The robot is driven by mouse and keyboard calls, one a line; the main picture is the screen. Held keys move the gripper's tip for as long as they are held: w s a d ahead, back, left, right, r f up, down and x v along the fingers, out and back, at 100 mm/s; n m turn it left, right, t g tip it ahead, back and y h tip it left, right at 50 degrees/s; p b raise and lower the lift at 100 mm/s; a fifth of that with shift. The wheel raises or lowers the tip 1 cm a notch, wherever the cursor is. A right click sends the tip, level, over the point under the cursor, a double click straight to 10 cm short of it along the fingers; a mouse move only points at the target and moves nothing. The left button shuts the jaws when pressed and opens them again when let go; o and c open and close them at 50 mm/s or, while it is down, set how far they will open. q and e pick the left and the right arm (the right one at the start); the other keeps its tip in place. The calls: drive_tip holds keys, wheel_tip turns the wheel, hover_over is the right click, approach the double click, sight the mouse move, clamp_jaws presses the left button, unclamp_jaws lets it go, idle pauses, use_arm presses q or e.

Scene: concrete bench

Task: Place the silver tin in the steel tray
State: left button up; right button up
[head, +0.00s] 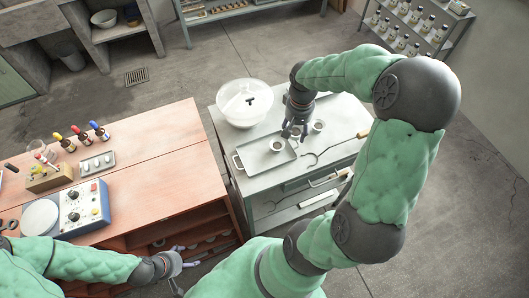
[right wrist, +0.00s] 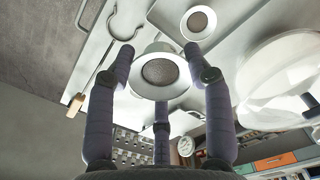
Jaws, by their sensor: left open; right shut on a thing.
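The steel tray (head: 246,165) lies on the grey bench; part of it also shows in the right wrist view (right wrist: 226,14). My right gripper (head: 295,134) is over the tray's right part, its fingers pointing down. It is shut on a pale silver tin (right wrist: 160,73) with a dark, grainy top; the tin sits between the fingers in the right wrist view. Whether the tin touches the tray cannot be told. A similar tin (head: 276,145) stands in the tray, and another (head: 318,126) stands to the tray's right. My left gripper (head: 178,272) is open and empty, low by the wooden bench.
A clear glass vessel (head: 245,103) stands behind the tray. Tongs (head: 335,148) with a wooden handle lie to the right of the tray. A wooden bench (head: 150,170) to the left holds a blue hotplate device (head: 82,208) and dropper bottles. The grey bench's front left is clear.

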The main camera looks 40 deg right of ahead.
drive_tip(key=w+a+f+b, duration=0.3)
drive_tip(key=w+a+f, duration=0.2)
drive_tip(key=w+a, duration=0.15)
drive_tip(key=b, duration=0.1)
hover_over(255, 157)
drive_tip(key=f, duration=0.4)
drive_tip(key=shift+s+d, duration=0.3)
drive_tip(key=shift+a+f, duration=0.1)
drive_tip(key=shift+f, duration=0.1)
drive_tip(key=shift+w+a+f+b, duration=0.15)
drive_tip(key=shift+f+b, duration=0.2)
drive_tip(key=shift+f, duration=0.55)
drive_tip(key=shift+w+a+f+b, duration=0.1)
drive_tip(key=shift+f+b, duration=0.2)
drive_tip(key=shift+f, duration=0.55)
drive_tip(key=shift+f, duration=0.15)
drive_tip(key=o, duration=1.1)
